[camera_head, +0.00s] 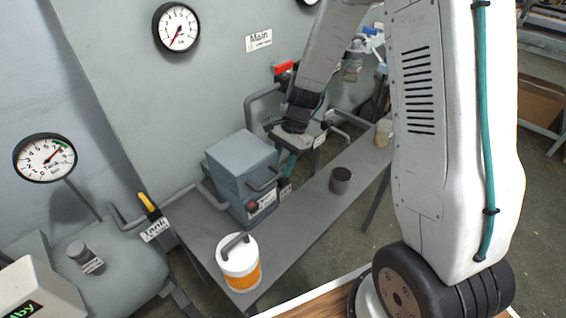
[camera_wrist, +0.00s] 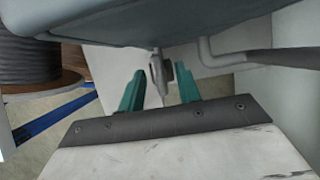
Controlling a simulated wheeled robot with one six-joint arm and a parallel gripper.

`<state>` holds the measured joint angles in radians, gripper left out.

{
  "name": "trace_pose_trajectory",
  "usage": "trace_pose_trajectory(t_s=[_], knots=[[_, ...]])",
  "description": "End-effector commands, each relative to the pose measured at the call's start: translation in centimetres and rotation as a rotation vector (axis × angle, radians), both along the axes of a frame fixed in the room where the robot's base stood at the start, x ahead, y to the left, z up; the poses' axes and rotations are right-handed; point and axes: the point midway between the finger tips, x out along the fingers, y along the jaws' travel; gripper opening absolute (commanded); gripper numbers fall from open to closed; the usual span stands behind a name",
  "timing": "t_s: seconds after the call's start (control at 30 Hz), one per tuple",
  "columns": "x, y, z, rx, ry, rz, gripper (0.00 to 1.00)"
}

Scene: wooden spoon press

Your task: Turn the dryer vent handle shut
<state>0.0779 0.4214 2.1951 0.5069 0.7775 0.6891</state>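My gripper (camera_head: 293,142) reaches down behind the blue-grey box in the head view, where its fingertips are hard to make out. In the wrist view, the two teal fingers of my gripper (camera_wrist: 160,88) stand apart. A small grey lever-like piece (camera_wrist: 158,72) hangs below a grey rounded body (camera_wrist: 150,22) and shows in the gap between the fingers, at or just beyond their tips. I cannot tell whether the fingers touch it. I cannot read a dryer label, so I cannot confirm that this piece is the vent handle.
A blue-grey box (camera_head: 239,160) and a white-orange canister (camera_head: 239,264) stand on the grey bench (camera_head: 303,217), with a dark cup (camera_head: 341,180). A red handle (camera_head: 284,67) and a yellow handle (camera_head: 147,201) sit on pipes. A grey pipe (camera_wrist: 225,60) runs right of the fingers.

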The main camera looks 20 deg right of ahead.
Motion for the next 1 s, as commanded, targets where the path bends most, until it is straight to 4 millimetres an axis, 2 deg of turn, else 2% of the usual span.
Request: trace_pose_trajectory(t_s=[0.13,0.17,0.27,0.3,0.67,1.0], knots=[[-0.01,-0.06,0.01,0.000,0.000,-0.001,0.34],[-0.01,-0.06,0.01,0.000,0.000,-0.001,0.31],[0.00,-0.10,0.02,0.000,0.000,-0.001,0.03],[0.00,-0.10,0.02,0.000,0.000,-0.001,0.00],[0.01,-0.14,0.06,0.001,0.000,-0.036,0.00],[-0.13,-0.23,0.10,0.001,-0.002,-0.249,0.00]])
